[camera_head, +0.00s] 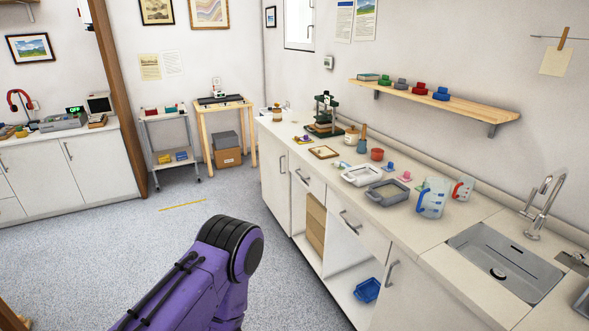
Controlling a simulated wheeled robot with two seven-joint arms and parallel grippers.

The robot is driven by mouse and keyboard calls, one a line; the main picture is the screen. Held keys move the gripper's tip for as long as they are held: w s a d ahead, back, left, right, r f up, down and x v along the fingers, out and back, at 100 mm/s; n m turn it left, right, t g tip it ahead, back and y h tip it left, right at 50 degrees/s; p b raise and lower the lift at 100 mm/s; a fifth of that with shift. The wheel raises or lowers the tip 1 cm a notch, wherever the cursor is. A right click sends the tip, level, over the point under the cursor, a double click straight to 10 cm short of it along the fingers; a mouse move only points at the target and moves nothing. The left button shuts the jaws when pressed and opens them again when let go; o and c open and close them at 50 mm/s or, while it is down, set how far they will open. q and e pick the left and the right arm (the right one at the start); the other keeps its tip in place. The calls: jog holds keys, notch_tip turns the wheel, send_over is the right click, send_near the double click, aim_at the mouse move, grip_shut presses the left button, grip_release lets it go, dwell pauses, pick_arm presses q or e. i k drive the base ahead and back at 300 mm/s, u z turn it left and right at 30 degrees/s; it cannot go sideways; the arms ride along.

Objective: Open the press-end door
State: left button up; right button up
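The press (323,116), dark green and black, stands toward the far end of the long counter. Below that end is a white cabinet door (271,185) with an upright metal handle (282,163). The door looks shut, flush with the cabinet front. A purple and black link of my arm rises from the bottom of the view, in front of the cabinets. Neither of my grippers is in view, so their state is hidden.
Beside the door are a drawer (309,182) and an open bay with a brown board (315,222) and blue tub (367,290). A nearer door has a handle (392,275). Trays, jugs and a sink (505,262) occupy the counter. The grey floor (190,225) before the door is clear.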

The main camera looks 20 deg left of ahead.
aim_at(275, 172)
jog(key=u, duration=0.8)
jog(key=i, duration=0.65)
jog(key=u, duration=1)
jog(key=i, duration=1.65)
jog(key=z, duration=1.2)
jog(key=i, duration=0.55)
jog(key=z, duration=0.6)
